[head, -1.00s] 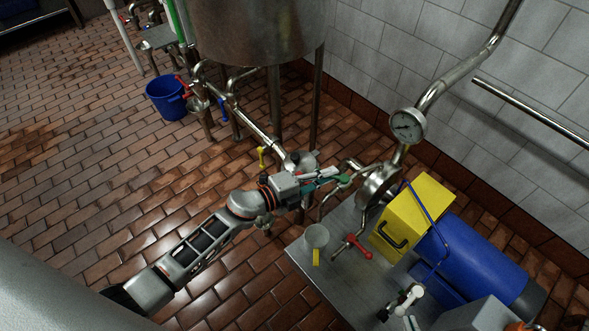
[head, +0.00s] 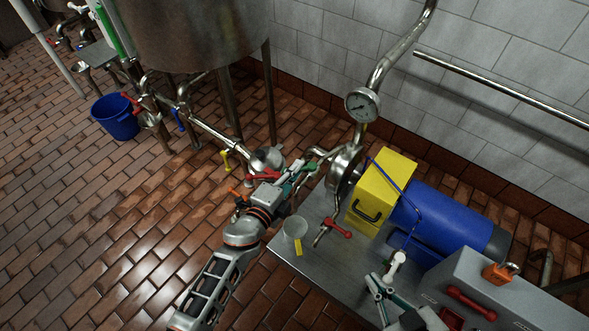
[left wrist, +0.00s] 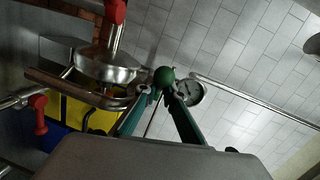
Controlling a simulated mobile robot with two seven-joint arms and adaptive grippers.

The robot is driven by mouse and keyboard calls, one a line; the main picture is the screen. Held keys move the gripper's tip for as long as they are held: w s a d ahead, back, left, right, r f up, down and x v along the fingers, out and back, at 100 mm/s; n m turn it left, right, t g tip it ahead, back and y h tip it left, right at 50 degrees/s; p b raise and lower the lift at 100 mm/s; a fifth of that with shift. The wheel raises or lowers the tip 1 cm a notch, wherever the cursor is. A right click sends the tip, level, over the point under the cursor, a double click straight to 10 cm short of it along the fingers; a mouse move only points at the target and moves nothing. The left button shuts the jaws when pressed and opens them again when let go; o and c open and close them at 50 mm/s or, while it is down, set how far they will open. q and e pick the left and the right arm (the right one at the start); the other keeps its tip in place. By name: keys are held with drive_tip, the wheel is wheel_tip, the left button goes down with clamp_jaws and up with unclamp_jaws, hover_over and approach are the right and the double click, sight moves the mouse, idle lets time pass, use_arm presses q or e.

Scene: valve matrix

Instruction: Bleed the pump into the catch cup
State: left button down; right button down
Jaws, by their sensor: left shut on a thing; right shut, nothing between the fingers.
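The pump has a round steel head (head: 343,168), a yellow guard (head: 390,180) and a blue motor (head: 450,222). The pale catch cup (head: 290,230) with a yellow tag stands on the steel base, left of a small valve with a red handle (head: 340,229). My left gripper (head: 302,170) is by the pipe left of the pump head. In the left wrist view its fingers close on a round green knob (left wrist: 165,76); the fingers partly hide its handle. My right gripper (head: 376,284) is shut and empty over the base's front, right of the cup and apart from it.
A pressure gauge (head: 362,104) sits on the outlet pipe. A grey control box (head: 480,290) with red and orange handles is at lower right. A yellow valve handle (head: 226,160), a tank (head: 190,30) and a blue bucket (head: 115,118) are further left.

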use_arm(q)
drive_tip(key=shift+w+a+f, duration=0.1)
drive_tip(key=shift+a+f, duration=0.15)
drive_tip(key=shift+a, duration=0.25)
drive_tip(key=c, duration=2.1)
unclamp_jaws()
drive_tip(key=shift+c, duration=0.2)
drive_tip(key=shift+d+r, duration=0.15)
drive_tip(key=shift+r, duration=0.05)
drive_tip(key=v, duration=1.2)
